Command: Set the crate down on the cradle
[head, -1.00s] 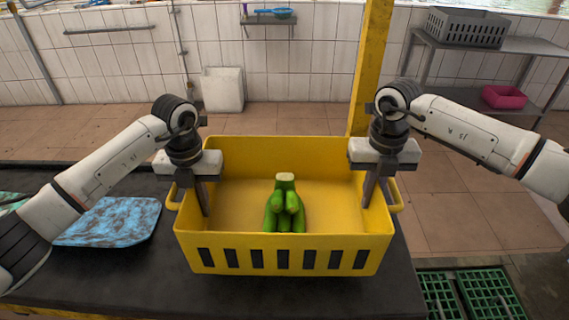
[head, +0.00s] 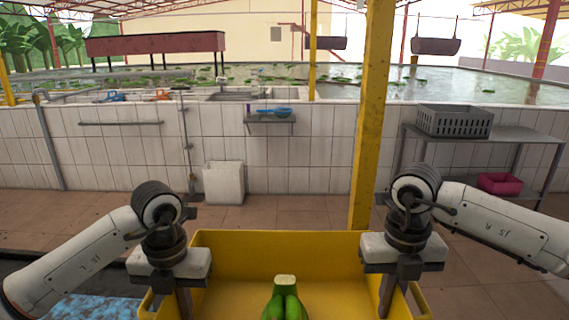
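The yellow crate (head: 300,245) is low in the middle of the head view, its front cut off by the bottom edge. A green banana bunch (head: 286,303) with a pale cut stem stands in it. My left gripper (head: 184,304) is at the crate's left side wall and my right gripper (head: 387,300) at its right side wall, fingers pointing down. Both appear shut on the side walls, but the fingertips are partly hidden. The crate's underside is out of view. I cannot make out a cradle in this view.
A blue mottled mat (head: 95,306) lies at lower left. A yellow post (head: 368,130) rises behind the crate's right side. A metal table (head: 520,135) with a grey crate (head: 455,121) stands at right. A tiled wall (head: 320,160) borders a water basin.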

